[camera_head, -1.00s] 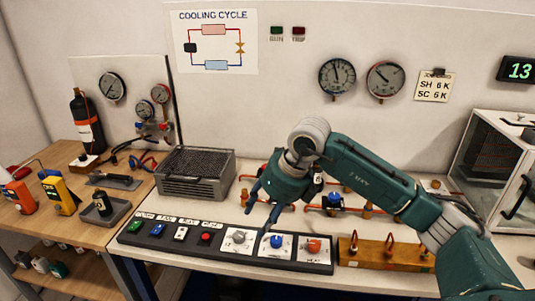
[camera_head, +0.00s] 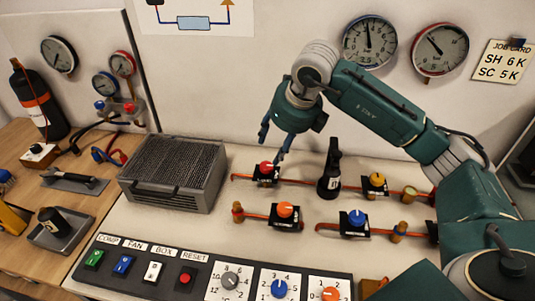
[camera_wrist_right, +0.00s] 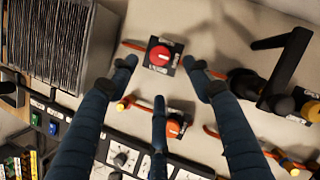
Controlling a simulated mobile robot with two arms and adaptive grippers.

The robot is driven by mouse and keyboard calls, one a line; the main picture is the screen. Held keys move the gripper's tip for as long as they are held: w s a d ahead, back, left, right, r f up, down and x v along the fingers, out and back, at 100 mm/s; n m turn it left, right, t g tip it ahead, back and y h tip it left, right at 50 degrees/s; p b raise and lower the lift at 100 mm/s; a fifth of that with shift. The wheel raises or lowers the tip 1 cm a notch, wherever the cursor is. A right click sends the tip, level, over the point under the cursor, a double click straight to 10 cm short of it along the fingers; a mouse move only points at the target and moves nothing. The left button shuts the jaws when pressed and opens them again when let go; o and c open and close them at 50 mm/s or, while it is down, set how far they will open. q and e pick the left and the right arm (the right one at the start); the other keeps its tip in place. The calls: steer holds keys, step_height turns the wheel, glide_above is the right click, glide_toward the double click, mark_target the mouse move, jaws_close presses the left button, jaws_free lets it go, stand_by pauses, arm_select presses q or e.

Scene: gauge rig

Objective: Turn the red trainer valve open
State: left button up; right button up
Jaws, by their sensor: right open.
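The red trainer valve (camera_head: 266,168) has a round red knob on a dark square base, on a copper pipe at the back left of the pale bench panel. It also shows in the wrist view (camera_wrist_right: 160,55), with its knob facing up. My right gripper (camera_head: 273,145) is open and empty, above and beside the red valve. In the wrist view its fingers (camera_wrist_right: 159,63) are spread, with the red knob between the two upper fingertips in the picture. The fingers look apart from the knob. My left gripper is not in view.
Orange (camera_head: 285,210), blue (camera_head: 356,219) and yellow (camera_head: 376,180) valves sit nearby on copper pipes. A black upright handle (camera_head: 330,170) stands right of the red valve. A grey finned unit (camera_head: 172,175) is to the left. A control strip (camera_head: 190,262) runs along the front.

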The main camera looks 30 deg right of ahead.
mark_target(266, 165)
steer(key=p+x, duration=0.2)
steer(key=x, duration=0.7)
steer(key=shift+s+a+f, duration=0.1)
steer(key=shift+f, duration=0.05)
steer(key=shift+w+f, duration=0.2)
steer(key=shift+f, duration=0.25)
steer(key=shift+r, duration=0.1)
steer(key=c, duration=1.1)
